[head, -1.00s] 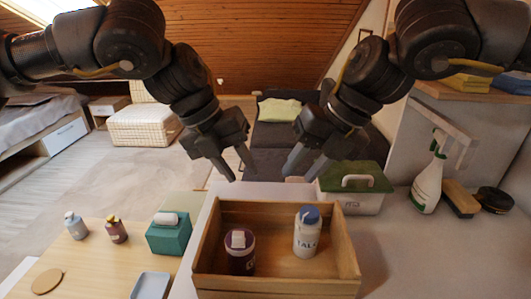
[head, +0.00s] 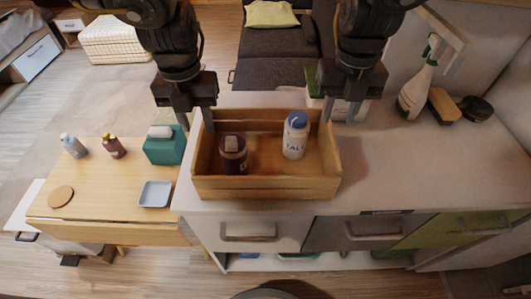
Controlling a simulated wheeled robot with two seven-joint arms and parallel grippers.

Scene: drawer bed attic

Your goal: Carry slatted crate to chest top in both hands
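The slatted crate (head: 265,188) is a wooden box on the white chest top (head: 400,165), near its left end and front edge. It holds a dark purple jar (head: 233,158) and a white talc bottle with a blue cap (head: 295,138). My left gripper (head: 196,122) points down at the crate's far left corner, fingers apart. My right gripper (head: 340,115) points down at the far right corner, fingers apart. The fingers seem to lie either side of the end walls, but I cannot tell whether they touch the wood.
Left of the chest, a wooden table (head: 110,185) bears two small bottles, a teal tissue box (head: 164,147), a blue tray (head: 155,194) and a round coaster (head: 60,196). A lidded box (head: 313,95) is partly hidden behind my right gripper. A spray bottle (head: 415,92) and sponge (head: 443,106) stand right. The chest top's right front is clear.

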